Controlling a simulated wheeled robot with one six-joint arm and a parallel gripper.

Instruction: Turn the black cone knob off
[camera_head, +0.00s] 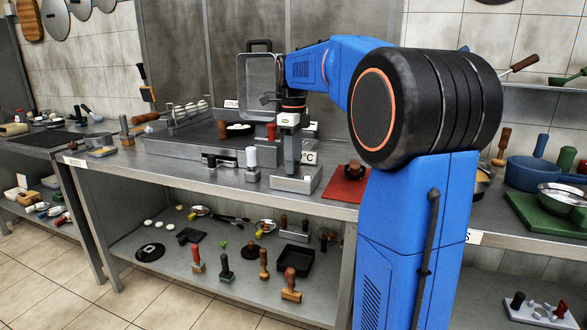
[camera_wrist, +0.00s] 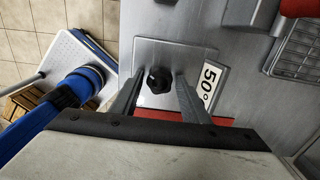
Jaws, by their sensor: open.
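The black cone knob (camera_wrist: 158,80) shows in the wrist view, standing on a square grey metal plate (camera_wrist: 196,54), with a small pale mark on its side. My gripper (camera_wrist: 160,73) is open, with one finger on the left of the knob and one on the right. Slim gaps seem to lie between fingers and knob; I cannot tell whether either finger touches it. In the head view my gripper (camera_head: 291,158) points down over a low metal box (camera_head: 297,184) at the counter's front. The knob cannot be made out there.
A red mat (camera_head: 338,191) with a dark round object (camera_head: 354,169) lies to the right. A white-topped piece (camera_head: 251,158) stands left of the box. Behind is a griddle (camera_head: 195,136) with an open lid.

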